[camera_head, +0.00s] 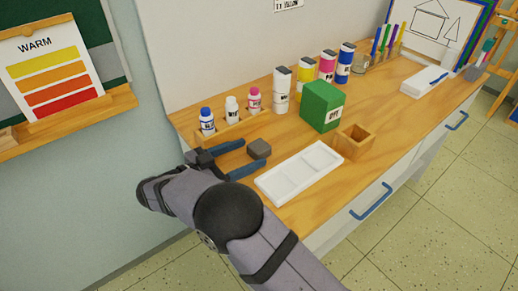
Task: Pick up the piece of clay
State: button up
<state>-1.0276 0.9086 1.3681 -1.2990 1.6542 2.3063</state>
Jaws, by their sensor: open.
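A small grey block, which looks like the piece of clay (259,149), sits on the wooden counter near its left end. My gripper (249,157) has two blue fingers spread apart, one on the far side and one on the near side of the grey block. The block lies close to the fingertips, roughly between them. I cannot tell whether either finger touches it. The jaws are open and hold nothing.
A white palette tray (262,184) lies just right of the near finger. A wooden box (343,147) and a green box (322,107) stand further right. A rack of small bottles (231,133) stands behind the gripper. Tall paint bottles (282,91) line the back.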

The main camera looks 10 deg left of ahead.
aim_at(251, 152)
jog(key=p+x, duration=0.1)
jog(key=x, duration=0.3)
jog(key=shift+w+d+r, duration=0.1)
jog(key=shift+w+d, duration=0.15)
jog(key=shift+d, duration=0.1)
jog(key=c, duration=1.3)
